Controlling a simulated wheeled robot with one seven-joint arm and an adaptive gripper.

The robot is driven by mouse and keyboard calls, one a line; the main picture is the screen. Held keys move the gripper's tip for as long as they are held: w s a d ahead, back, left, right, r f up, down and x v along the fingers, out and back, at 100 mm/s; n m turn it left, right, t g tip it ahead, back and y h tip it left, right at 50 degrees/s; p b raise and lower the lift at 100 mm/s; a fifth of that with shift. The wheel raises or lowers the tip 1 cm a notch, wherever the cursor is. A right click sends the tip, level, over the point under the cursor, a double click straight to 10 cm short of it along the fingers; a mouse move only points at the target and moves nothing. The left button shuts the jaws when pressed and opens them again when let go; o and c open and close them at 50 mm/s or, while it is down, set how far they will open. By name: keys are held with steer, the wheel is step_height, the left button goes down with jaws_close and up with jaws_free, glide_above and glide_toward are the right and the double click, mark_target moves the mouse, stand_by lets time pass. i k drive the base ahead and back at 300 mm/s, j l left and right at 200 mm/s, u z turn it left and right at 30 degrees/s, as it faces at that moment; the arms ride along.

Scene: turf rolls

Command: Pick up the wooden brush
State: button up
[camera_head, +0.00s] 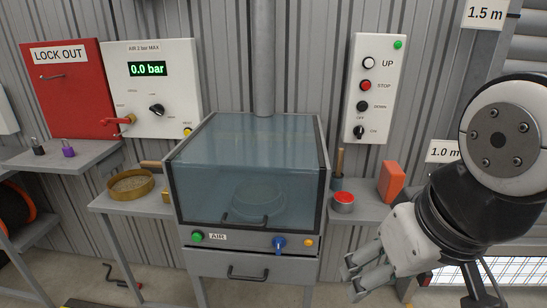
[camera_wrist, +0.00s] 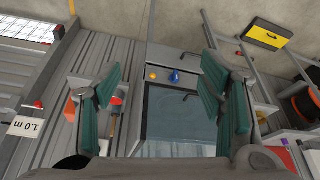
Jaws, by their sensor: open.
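An upright wooden handle with a dark lower end, which looks like the wooden brush (camera_head: 339,163), stands on the right side shelf beside the glass-fronted cabinet. Its foot is partly hidden behind a red-topped tin. In the wrist view a thin wooden handle (camera_wrist: 112,127) shows beside the left finger, partly covered. My gripper (camera_head: 353,280) is open and empty, low at the right in the head view, in front of and below the shelf, apart from the brush. In the wrist view its green-padded fingers (camera_wrist: 165,95) stand wide apart, with the cabinet behind them.
The red-topped tin (camera_head: 343,202) and an orange block (camera_head: 392,182) share the brush's shelf (camera_head: 372,213). The cabinet (camera_head: 248,180) borders it on the left. A sieve (camera_head: 131,184) stands on the left shelf. A control box (camera_head: 375,88) hangs above the brush.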

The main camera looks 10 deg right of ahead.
mark_target(337, 171)
steer(key=z, duration=2.2)
steer(key=u, duration=1.8)
steer(key=z, duration=0.35)
steer(key=i+j+z, duration=0.1)
steer(key=z, duration=0.25)
steer(key=j+z, duration=0.15)
steer(key=z, duration=0.25)
steer(key=j+z, duration=0.35)
steer(key=j, duration=0.3)
steer(key=j+z, duration=0.3)
steer(key=j, duration=1.05)
